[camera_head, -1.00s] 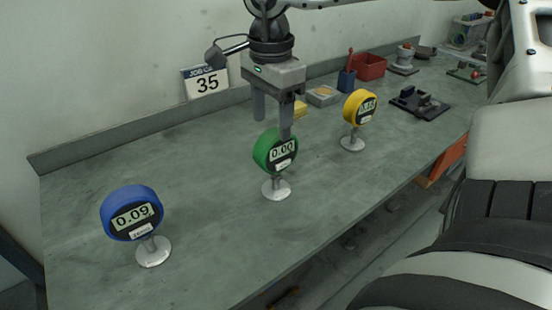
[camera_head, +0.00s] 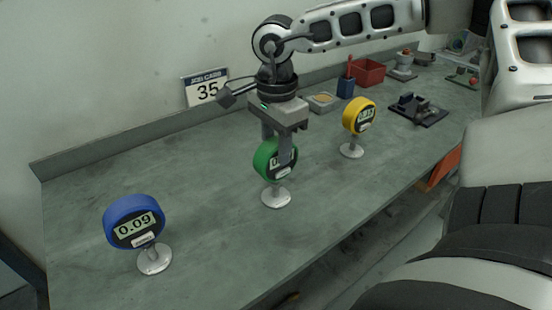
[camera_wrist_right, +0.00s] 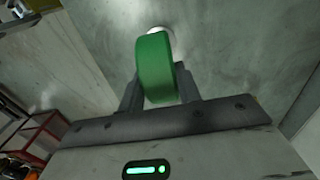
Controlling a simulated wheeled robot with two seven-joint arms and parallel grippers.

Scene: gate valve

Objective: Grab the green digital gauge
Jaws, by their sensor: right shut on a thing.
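The green digital gauge (camera_head: 262,160) stands upright on its round silver base (camera_head: 276,197) at the middle of the workbench. My right gripper (camera_head: 279,157) comes down from above with its fingers on either side of the green head, shut on it. One finger covers part of its display. In the right wrist view the green gauge (camera_wrist_right: 155,68) sits between the two fingers (camera_wrist_right: 158,90), with its pale base beyond it. The base appears to rest on the bench. My left gripper is not in view.
A blue gauge (camera_head: 121,213) reading 0.09 stands at the front left, and a yellow gauge (camera_head: 353,117) stands to the right. The bench's left middle is clear.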

